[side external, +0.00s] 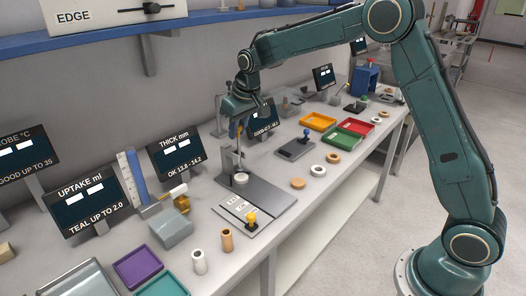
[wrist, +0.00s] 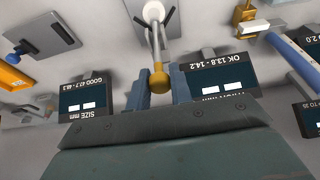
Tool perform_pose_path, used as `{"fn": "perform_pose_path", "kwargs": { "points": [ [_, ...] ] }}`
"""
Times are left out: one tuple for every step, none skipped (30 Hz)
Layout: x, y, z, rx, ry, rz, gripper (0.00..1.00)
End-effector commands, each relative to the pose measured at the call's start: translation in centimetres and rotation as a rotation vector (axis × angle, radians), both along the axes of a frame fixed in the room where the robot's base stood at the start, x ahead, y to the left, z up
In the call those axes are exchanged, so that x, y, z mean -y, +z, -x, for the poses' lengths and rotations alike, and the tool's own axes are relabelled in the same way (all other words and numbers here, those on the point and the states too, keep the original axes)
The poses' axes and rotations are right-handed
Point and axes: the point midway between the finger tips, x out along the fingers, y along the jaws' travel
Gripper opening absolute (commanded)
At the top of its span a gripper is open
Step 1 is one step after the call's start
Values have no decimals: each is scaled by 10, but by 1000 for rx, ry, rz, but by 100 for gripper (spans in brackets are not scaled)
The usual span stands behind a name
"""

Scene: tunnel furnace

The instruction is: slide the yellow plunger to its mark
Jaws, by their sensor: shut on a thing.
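My gripper (side external: 237,128) is over the grey stand (side external: 262,196) in front of the thickness display. A separate yellow knob (side external: 250,217) on a dark base sits on a marked plate (side external: 233,211) at the bench front, apart from my gripper.
The thickness display (side external: 174,152) and uptake display (side external: 84,203) stand left of the grey stand. A grey block (side external: 170,229), a white cylinder (side external: 199,262) and a purple tray (side external: 138,267) are nearer. Coloured trays (side external: 355,130) lie to the right. A blue shelf edge (side external: 130,32) runs above.

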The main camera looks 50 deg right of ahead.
Motion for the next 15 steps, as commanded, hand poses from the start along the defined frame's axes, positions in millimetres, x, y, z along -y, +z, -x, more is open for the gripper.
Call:
{"fn": "perform_pose_path", "kwargs": {
  "points": [
    [0,0,0,0,-1,1,9],
    [1,0,0,0,-1,1,9],
    [0,0,0,0,-1,1,9],
    [0,0,0,0,-1,1,9],
    [0,0,0,0,-1,1,9],
    [0,-1,0,0,-1,1,9],
    [0,-1,0,0,-1,1,9],
    [0,-2,0,0,-1,1,9],
    [0,-3,0,0,-1,1,9],
    [1,-4,0,0,-1,1,9],
    [1,-5,0,1,-1,1,9],
    [1,-6,0,1,-1,1,9],
    [1,-7,0,1,-1,1,9],
    [1,-9,0,0,-1,1,9],
    [1,-10,0,0,-1,1,9]
  ]
}}
